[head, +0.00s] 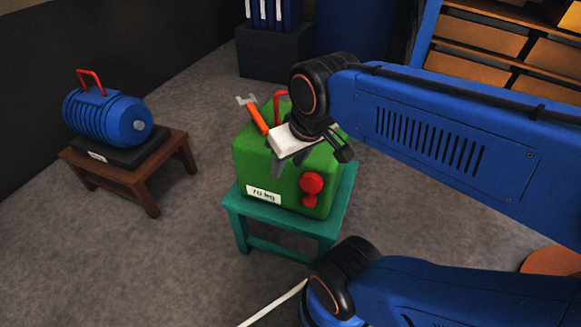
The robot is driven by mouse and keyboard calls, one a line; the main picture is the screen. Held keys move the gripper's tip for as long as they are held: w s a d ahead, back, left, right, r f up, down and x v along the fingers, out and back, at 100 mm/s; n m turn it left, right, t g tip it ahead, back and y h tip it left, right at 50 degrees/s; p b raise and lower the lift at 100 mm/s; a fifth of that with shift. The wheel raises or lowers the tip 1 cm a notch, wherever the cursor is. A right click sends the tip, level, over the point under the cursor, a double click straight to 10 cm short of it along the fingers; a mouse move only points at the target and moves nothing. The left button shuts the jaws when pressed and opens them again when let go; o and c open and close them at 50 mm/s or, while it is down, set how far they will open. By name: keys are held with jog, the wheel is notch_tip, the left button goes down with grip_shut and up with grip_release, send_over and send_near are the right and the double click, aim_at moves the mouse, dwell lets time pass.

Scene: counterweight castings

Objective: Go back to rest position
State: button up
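A green casting (262,166) with a "70 kg" label stands on a teal stool (285,222). It has a red handle (279,101) on top and red knobs (311,187) on its front. An orange tool with a grey open-ended head (257,115) shows at its top left. My gripper (306,163) hangs from my bent blue arm, in front of the casting's upper part in this view. Its dark fingers look spread apart, with nothing seen between them. The red handle is partly hidden behind my wrist. I cannot tell whether the fingers touch the casting.
A blue motor-shaped casting (107,116) with a red handle sits on a wooden stool (137,184) at the left. Binders stand on a dark box (272,52) at the back, and shelves with boxes (485,37) are at upper right. Grey floor is free between the stools.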

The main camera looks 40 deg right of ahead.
jog(key=shift+s+f, duration=0.45)
dwell(1.1)
